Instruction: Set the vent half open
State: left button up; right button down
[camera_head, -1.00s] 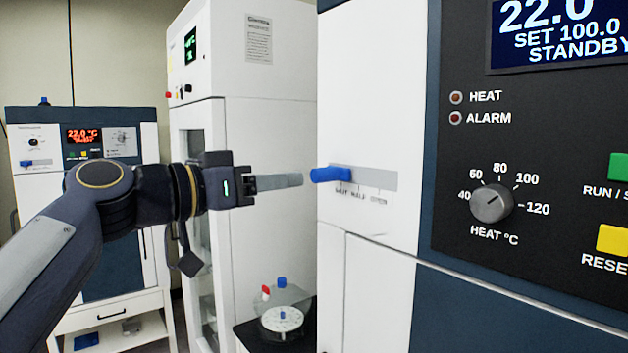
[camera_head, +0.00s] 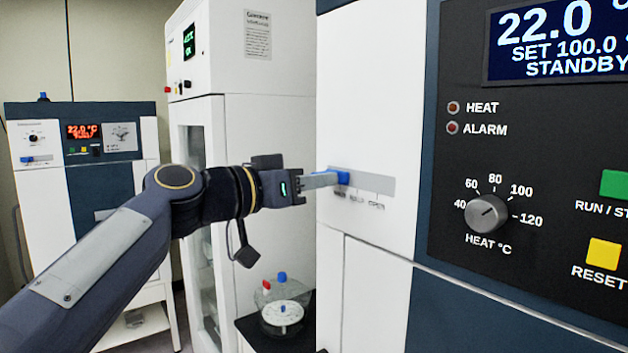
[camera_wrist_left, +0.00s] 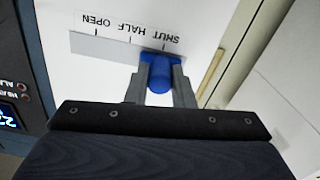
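The vent slider has a blue handle (camera_head: 342,177) on a grey strip (camera_head: 378,186) set in the white cabinet front. In the left wrist view the handle (camera_wrist_left: 160,78) is at the SHUT end of a scale (camera_wrist_left: 130,30) marked SHUT, HALF, OPEN, upside down there. My left gripper (camera_head: 330,179) is at the handle. In the left wrist view its two fingers (camera_wrist_left: 160,85) are on either side of the handle, very close to it. Whether they press on it I cannot tell. My right gripper is not in view.
To the right is a dark control panel (camera_head: 545,170) with a heat knob (camera_head: 487,213), a green button (camera_head: 615,185) and a yellow button (camera_head: 603,253). A tall white cabinet (camera_head: 262,130) stands behind my arm. A low stand holds a round white item (camera_head: 283,314).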

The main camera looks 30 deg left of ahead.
pick_arm(q)
grip_shut()
jog(key=shift+s+d+b, duration=0.2)
jog(key=shift+s+d, duration=0.15)
jog(key=shift+d, duration=0.45)
jog(key=shift+s+d+b, duration=0.2)
jog(key=shift+s+d, duration=0.1)
jog(key=shift+d, duration=0.45)
jog(key=shift+s+d, duration=0.15)
jog(key=shift+d, duration=0.25)
jog(key=o, duration=0.5)
grip_release()
jog(key=shift+a, duration=0.1)
jog(key=shift+o, duration=0.2)
